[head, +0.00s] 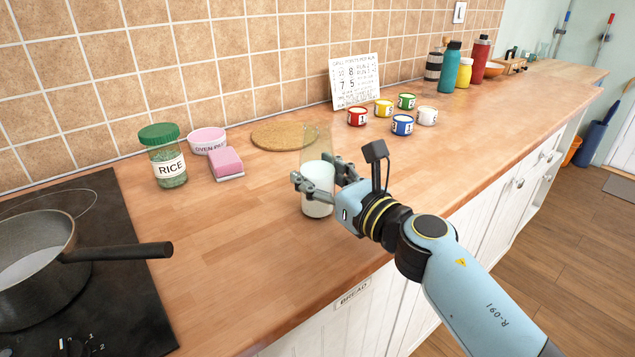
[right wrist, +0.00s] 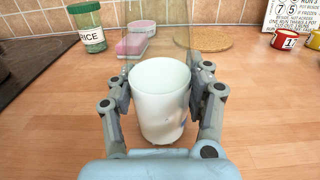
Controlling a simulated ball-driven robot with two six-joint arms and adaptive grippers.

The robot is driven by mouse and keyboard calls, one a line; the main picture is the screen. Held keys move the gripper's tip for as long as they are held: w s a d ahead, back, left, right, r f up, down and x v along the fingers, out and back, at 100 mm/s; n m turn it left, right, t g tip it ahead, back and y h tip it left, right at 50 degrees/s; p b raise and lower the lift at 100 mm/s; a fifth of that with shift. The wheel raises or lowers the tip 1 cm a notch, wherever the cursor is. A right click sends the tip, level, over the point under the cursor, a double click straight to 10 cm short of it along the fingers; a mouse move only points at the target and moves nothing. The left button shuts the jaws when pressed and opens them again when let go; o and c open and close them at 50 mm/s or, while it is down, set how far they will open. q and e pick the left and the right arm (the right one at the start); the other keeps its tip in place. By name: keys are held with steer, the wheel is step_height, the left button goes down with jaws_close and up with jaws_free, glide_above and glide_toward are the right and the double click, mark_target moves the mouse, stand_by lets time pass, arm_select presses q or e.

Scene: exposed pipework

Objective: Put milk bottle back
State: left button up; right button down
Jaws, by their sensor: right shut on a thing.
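The milk bottle (head: 317,205) is a clear, upright glass vessel with white milk in its lower part. It is over the wooden counter, in front of the round cork mat. My right gripper (head: 325,183) is shut on the bottle, with a finger on either side of it. In the right wrist view the white of the bottle (right wrist: 160,110) sits between both fingers (right wrist: 160,95). I cannot tell whether its base touches the counter. My left gripper is not in view.
The round cork mat (head: 283,136), rice jar (head: 165,165), pink sponge (head: 227,162) and pink tub (head: 207,140) are behind. A pan (head: 40,265) stands on the black hob at left. Several numbered pots (head: 402,124) and bottles stand further right. The front counter is clear.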

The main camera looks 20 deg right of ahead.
steer(key=shift+r, duration=0.15)
steer(key=shift+f, duration=0.2)
steer(key=c, duration=0.5)
jaws_free()
steer(key=shift+r, duration=0.1)
steer(key=shift+s, duration=0.2)
steer(key=b+v, duration=0.1)
steer(key=v, duration=1)
steer(key=shift+s+d+r, duration=0.1)
steer(key=shift+s+d, duration=0.05)
steer(key=shift+s, duration=0.25)
